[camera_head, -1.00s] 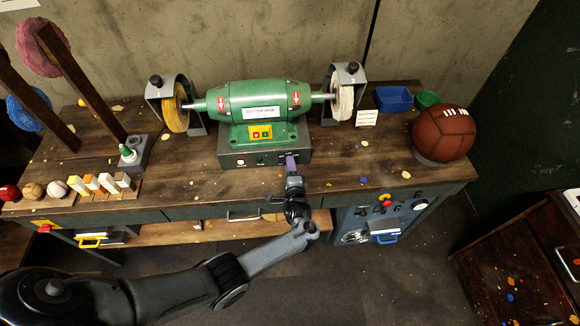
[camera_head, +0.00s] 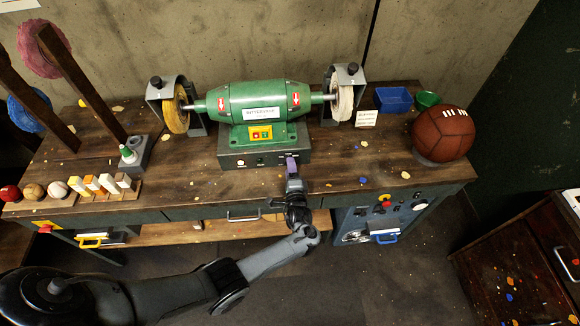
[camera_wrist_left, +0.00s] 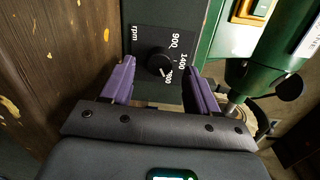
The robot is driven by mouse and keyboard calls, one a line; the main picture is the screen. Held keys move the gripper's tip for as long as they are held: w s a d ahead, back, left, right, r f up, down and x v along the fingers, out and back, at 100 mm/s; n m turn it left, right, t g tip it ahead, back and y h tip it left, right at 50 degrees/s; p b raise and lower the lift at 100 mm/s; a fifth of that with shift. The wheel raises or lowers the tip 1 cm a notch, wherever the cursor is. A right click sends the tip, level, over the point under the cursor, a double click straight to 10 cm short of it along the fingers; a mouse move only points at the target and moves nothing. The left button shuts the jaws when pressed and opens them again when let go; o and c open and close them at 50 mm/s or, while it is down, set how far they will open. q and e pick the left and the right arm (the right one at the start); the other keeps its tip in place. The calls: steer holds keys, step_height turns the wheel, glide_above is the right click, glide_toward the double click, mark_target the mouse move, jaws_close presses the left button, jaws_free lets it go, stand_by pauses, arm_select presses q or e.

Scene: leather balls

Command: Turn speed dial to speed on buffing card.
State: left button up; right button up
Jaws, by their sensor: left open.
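The black speed dial (camera_wrist_left: 160,63) sits on the dark control plate in the left wrist view. Labels "rpm", "900", "1400" and one ending in "800" surround it. Its pale mark appears to lie on the lower side, close to the label ending in 800. My left gripper (camera_head: 292,163) is at the front of the green buffing machine (camera_head: 258,103). In the left wrist view its purple fingers (camera_wrist_left: 161,80) are open, one on each side of the dial, apart from it. The small white card (camera_head: 366,118) stands right of the machine; its text is unreadable. My right gripper is not in view.
Buffing wheels (camera_head: 176,108) flank the machine. A blue bin (camera_head: 393,99), a green bowl (camera_head: 428,99) and a brown leather ball (camera_head: 443,134) are on the right. Wax bars (camera_head: 100,184) and small balls (camera_head: 33,190) lie at the left. The bench front has free room.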

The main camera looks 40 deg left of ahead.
arm_select(q)
steer(key=p+v, duration=0.1)
steer(key=v, duration=0.8)
steer(key=shift+d+p, duration=0.2)
steer(key=shift+p, duration=0.15)
steer(key=shift+s, duration=0.15)
